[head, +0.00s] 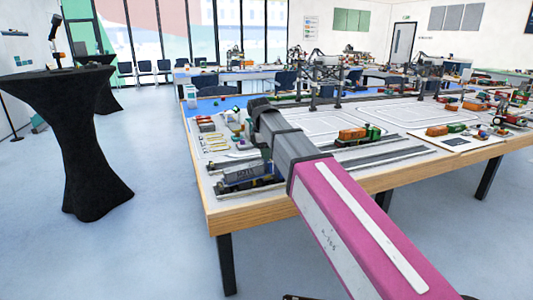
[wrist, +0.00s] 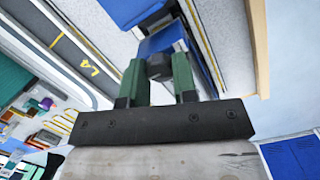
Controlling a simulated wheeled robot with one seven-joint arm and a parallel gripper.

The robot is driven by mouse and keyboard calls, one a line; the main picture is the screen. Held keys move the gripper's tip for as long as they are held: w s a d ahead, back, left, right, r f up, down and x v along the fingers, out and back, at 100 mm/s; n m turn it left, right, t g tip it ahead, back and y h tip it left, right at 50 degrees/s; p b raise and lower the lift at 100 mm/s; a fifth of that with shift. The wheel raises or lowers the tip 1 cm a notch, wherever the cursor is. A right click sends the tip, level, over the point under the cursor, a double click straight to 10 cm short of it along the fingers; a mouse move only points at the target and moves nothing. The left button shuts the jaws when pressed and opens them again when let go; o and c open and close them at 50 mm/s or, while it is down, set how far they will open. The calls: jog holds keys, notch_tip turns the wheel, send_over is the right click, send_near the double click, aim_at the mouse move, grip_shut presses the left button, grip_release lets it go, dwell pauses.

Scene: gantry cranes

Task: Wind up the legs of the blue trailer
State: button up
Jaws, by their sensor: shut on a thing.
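The blue trailer (head: 246,178) stands on a track near the front left corner of the table, partly behind my arm. Its blue body (wrist: 160,42) also shows in the wrist view, just past my fingertips. My gripper (wrist: 158,70) has two green fingers closed on a small dark grey knob-like piece (wrist: 159,67) beside the trailer. I cannot tell clearly whether this is the crank for the legs. The trailer's legs are not clearly visible, and my arm hides most of the gripper in the head view.
The table (head: 225,222) carries an orange wagon and a green locomotive (head: 372,133) on tracks right of my arm. Several small coloured parts (head: 210,135) lie behind the trailer. A black-draped standing table (head: 72,140) is at left, with clear floor between.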

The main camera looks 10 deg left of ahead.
jog(key=o, duration=0.9)
jog(key=shift+o, duration=0.2)
jog(key=shift+r, duration=0.15)
notch_tip(320, 180, up, 10)
jog(key=a, duration=0.1)
jog(key=shift+s+a+r, duration=0.15)
jog(key=shift+s+a, duration=0.15)
